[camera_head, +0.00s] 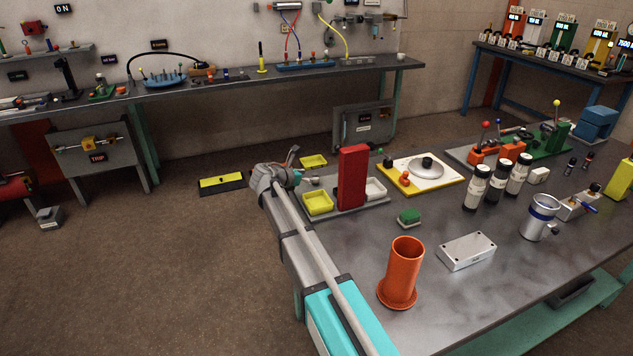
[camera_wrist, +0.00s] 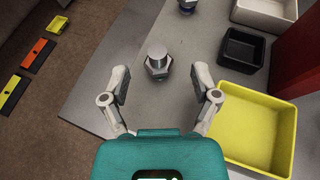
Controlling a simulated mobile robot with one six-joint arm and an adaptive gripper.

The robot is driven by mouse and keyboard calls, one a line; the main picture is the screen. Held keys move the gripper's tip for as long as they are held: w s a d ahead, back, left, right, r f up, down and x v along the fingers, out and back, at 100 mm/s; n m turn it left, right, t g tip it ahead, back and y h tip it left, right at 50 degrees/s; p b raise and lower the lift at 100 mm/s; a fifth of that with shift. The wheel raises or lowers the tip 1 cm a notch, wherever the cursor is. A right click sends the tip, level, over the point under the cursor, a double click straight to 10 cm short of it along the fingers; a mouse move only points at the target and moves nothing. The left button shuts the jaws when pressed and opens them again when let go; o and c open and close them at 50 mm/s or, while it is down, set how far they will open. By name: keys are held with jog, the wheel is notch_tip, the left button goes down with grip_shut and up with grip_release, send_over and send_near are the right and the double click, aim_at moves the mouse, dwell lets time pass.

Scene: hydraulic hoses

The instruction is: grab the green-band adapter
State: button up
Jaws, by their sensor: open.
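My gripper (camera_wrist: 160,80) is open and empty in the wrist view, one finger to each side. A silver hex adapter (camera_wrist: 157,63) stands on the grey board (camera_wrist: 112,62) just ahead of the fingertips, roughly centred between them and apart from both. A second fitting with a blue part (camera_wrist: 187,5) is cut off at the top edge.
A yellow tray (camera_wrist: 258,122) lies close right of my right finger. A black tray (camera_wrist: 243,48) and a white tray (camera_wrist: 265,14) are behind it. A tall red block (camera_head: 352,178) stands between trays. An orange cylinder (camera_head: 402,270) stands nearer on the table (camera_head: 470,300).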

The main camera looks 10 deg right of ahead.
aim_at(315, 174)
jog(key=shift+b+x, duration=0.55)
jog(key=shift+x, duration=1.45)
jog(key=shift+a, duration=0.1)
grip_shut()
